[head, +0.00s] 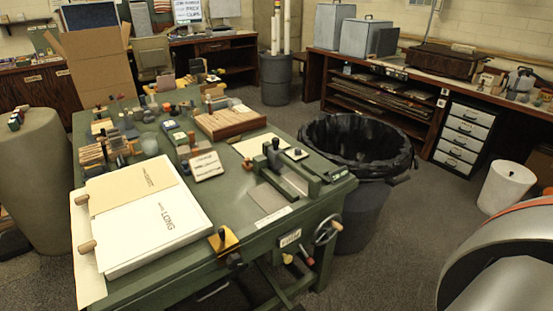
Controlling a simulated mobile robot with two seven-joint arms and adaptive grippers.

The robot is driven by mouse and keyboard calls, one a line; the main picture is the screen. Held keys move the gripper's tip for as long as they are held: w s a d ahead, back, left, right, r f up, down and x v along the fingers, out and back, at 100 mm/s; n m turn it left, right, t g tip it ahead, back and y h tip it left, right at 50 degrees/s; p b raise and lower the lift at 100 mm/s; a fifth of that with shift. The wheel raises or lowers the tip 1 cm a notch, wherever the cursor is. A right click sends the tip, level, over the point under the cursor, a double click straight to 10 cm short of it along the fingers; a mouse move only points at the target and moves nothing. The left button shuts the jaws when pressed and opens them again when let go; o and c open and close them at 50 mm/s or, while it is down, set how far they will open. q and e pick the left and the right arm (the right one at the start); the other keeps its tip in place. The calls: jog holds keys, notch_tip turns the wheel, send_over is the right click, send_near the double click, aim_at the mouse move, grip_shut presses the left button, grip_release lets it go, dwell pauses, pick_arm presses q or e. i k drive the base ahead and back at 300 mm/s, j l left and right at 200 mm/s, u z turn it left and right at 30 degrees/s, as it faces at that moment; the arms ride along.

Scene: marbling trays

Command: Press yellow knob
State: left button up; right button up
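A small yellow knob (288,258) shows low on the front of the green table (262,226), below a white label. Next to it on the right is a small red-orange-tipped knob or handle (307,258). A yellow plate (225,241) with a dark knob on it sits at the table's front edge, farther left. Neither of my grippers is in view, so their distance to the yellow knob cannot be seen.
A handwheel (327,230) sticks out at the table's front right corner. A large bin with a black liner (357,140) stands to the right behind it. A white bin (506,186) stands farther right. Grey carpet (400,255) in front of the bin is clear.

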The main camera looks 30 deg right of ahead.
aim_at(288, 258)
jog(key=z, duration=1)
